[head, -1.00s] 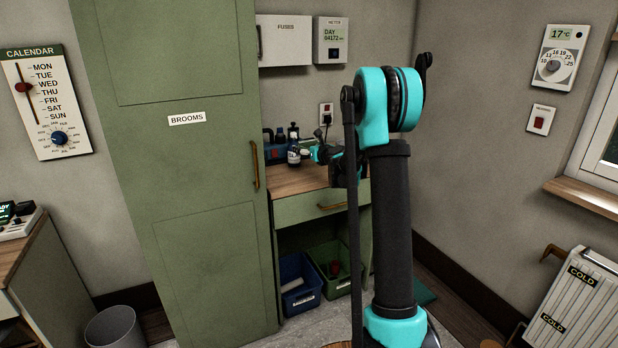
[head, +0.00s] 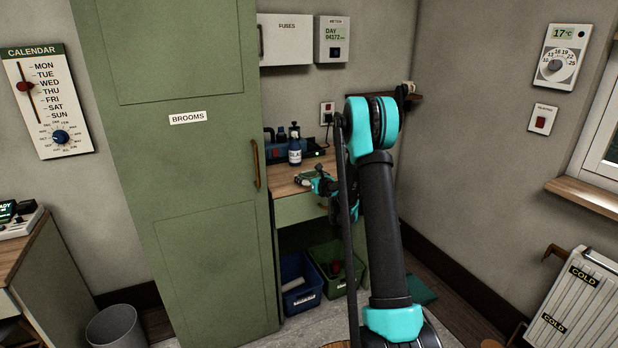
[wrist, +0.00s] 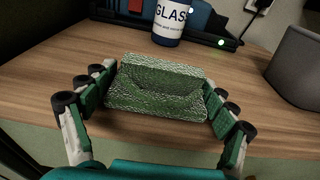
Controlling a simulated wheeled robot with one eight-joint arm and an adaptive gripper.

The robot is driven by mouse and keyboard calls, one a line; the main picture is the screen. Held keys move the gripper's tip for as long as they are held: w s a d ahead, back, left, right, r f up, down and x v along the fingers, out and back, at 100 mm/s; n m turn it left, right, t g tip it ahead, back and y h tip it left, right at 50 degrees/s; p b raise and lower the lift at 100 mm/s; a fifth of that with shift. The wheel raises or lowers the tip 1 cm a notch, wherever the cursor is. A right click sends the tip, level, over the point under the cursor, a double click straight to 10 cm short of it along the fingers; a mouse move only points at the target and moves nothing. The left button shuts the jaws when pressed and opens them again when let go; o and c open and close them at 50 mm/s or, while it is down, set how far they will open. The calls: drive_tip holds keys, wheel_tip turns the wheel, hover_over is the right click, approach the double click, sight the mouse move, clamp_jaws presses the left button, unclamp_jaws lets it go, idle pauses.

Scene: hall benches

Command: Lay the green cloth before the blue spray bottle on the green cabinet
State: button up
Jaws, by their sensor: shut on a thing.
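The green cloth (wrist: 155,98) is a folded, speckled piece between the two fingers of my gripper (wrist: 162,100), which is shut on it. The cloth is low over the wooden top, in front of the blue spray bottle (wrist: 168,28); whether it touches the wood I cannot tell. The bottle, with a white "GLASS" label, stands upright at the back of the green cabinet (head: 298,209) in the head view (head: 295,152). There my gripper (head: 312,181) is over the front part of the top, and the cloth is mostly hidden.
A dark rail with a green light (wrist: 222,43) runs behind the bottle. A grey container (wrist: 298,65) stands at the right in the wrist view. The tall brooms cupboard (head: 190,190) borders the top on the left. Blue (head: 302,300) and green bins sit below. Bare wood surrounds the cloth.

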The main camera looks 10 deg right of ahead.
drive_tip(key=shift+f, duration=0.15)
drive_tip(key=o, duration=0.9)
drive_tip(key=shift+c, duration=0.2)
